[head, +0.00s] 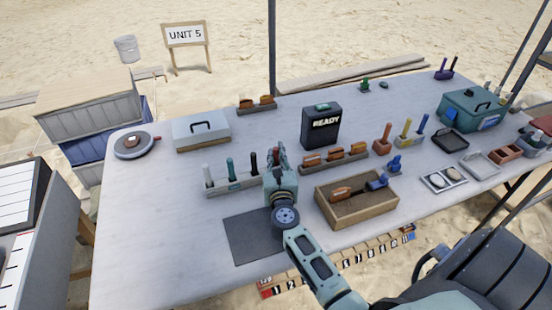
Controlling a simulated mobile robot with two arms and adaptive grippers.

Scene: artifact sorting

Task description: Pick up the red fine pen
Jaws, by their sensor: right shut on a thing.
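A grey pen rack (225,189) stands on the table left of centre. It holds a pale pen (208,174), a dark teal pen (230,168) and a black pen (253,161) upright. My right gripper (277,157) is at the right end of this rack, reaching in from the bottom of the head view. It is shut on the red fine pen (281,148), of which only a small red part shows between the fingers. My gripper and wrist hide the rest of the pen and the rack's right end, so I cannot tell whether the pen is still in its slot.
A dark mat (242,243) lies in front of the rack. A wooden tray (357,217) with tools stands close on the right. Behind are a rack of brown-handled tools (334,159) and a black READY box (321,127).

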